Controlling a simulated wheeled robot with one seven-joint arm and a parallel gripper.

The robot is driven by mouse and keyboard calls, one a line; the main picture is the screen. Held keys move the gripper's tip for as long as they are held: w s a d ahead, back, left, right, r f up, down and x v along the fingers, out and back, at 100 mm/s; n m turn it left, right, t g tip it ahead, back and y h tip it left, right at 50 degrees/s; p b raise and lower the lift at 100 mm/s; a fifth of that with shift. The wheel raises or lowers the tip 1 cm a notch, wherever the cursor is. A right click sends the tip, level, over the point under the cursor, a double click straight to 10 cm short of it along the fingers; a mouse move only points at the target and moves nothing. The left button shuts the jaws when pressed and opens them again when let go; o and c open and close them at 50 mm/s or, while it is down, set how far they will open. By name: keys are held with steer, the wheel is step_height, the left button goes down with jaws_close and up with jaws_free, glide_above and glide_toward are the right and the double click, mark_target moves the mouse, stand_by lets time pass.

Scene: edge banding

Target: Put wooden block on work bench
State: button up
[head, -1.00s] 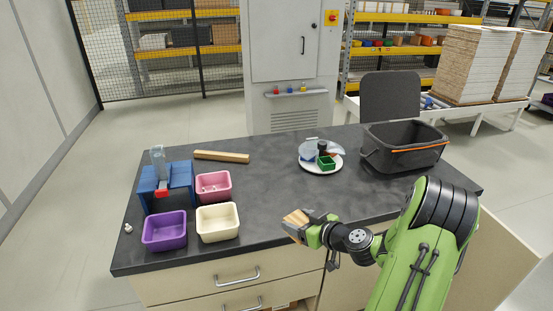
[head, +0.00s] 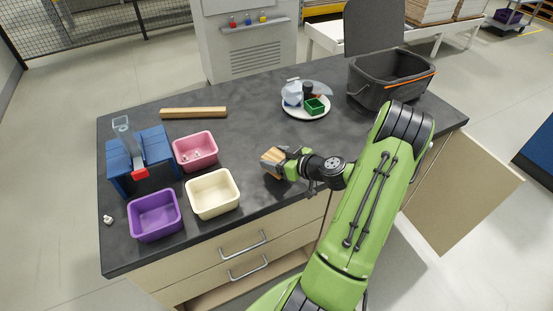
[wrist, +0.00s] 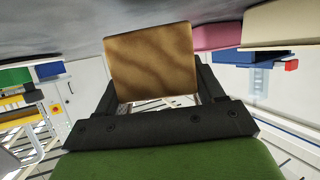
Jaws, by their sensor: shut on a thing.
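The wooden block (wrist: 150,62) is light brown with darker grain and fills the space between the dark fingers of my gripper (wrist: 152,90) in the wrist view. In the head view the block (head: 272,160) shows at the tip of my gripper (head: 279,163), by the front edge of the dark work bench (head: 255,140). My gripper is shut on the block. I cannot tell whether the block touches the bench top or is just above it.
Left of the block stand a cream bin (head: 212,193), a pink bin (head: 195,150), a purple bin (head: 154,214) and a blue stand (head: 140,158). A wooden strip (head: 193,113) lies behind. A plate (head: 306,104) and a dark basket (head: 390,80) stand at the back right. The bench middle is clear.

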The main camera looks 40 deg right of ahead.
steer(key=shift+f, duration=1.1)
steer(key=shift+f+b, duration=0.1)
steer(key=shift+b, duration=0.2)
steer(key=o, duration=1.1)
